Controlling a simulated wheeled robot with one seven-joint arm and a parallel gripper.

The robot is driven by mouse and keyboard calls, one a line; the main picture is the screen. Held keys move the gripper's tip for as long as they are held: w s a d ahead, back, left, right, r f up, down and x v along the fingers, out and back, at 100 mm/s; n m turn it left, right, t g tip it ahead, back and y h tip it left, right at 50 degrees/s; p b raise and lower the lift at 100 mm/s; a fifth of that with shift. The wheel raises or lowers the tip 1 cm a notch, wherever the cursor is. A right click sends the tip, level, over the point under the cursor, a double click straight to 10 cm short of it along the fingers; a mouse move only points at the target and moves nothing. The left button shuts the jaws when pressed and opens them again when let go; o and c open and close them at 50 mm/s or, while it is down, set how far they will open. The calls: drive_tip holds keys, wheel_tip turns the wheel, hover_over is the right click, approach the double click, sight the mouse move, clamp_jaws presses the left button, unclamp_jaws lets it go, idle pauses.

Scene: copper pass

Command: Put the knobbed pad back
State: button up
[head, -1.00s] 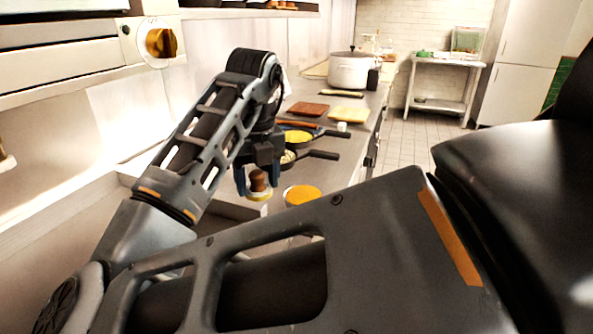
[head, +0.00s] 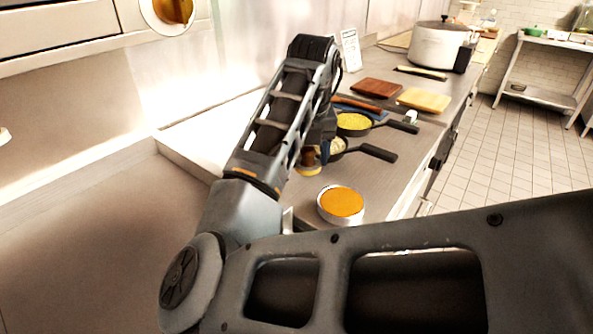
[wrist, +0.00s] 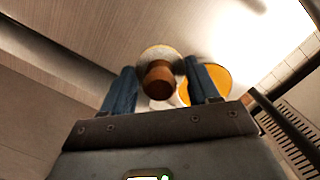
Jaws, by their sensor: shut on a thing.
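The knobbed pad, a pale yellow round pad (head: 309,170) with a brown wooden knob, is in my gripper in the head view. It also shows in the wrist view (wrist: 160,51), with the knob between the blue fingers. My gripper (wrist: 162,82) is shut on the knob. In the head view, my arm partly hides the fingers. A round metal tin with an orange top (head: 341,203) stands on the counter, right of and nearer than the pad. The tin shows partly behind the right finger in the wrist view (wrist: 214,80). I cannot tell the pad's height above the counter.
Two dark pans, one with yellow food (head: 353,122), sit just beyond my gripper, handles pointing right. A brown board (head: 377,88), a yellow board (head: 424,100) and a large pot (head: 437,48) stand farther back. The counter's right edge drops to the tiled floor (head: 500,150).

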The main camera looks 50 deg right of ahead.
sight(294, 184)
drive_tip(key=w, duration=0.1)
drive_tip(key=w+f, duration=0.2)
drive_tip(key=shift+w+a+f, duration=0.1)
drive_tip(key=shift+w+a, duration=0.05)
drive_tip(key=shift+a, duration=0.15)
drive_tip(key=shift+f+p, duration=0.5)
drive_tip(key=shift+f, duration=1.4)
drive_tip(key=shift+f, duration=0.2)
drive_tip(key=o, duration=0.9)
drive_tip(key=shift+o, duration=0.2)
drive_tip(key=shift+r, duration=0.1)
drive_tip(key=r, duration=0.4)
drive_tip(key=r+b, duration=0.1)
drive_tip(key=r, duration=0.3)
drive_tip(key=s+a+r, duration=0.1)
drive_tip(key=r, duration=0.3)
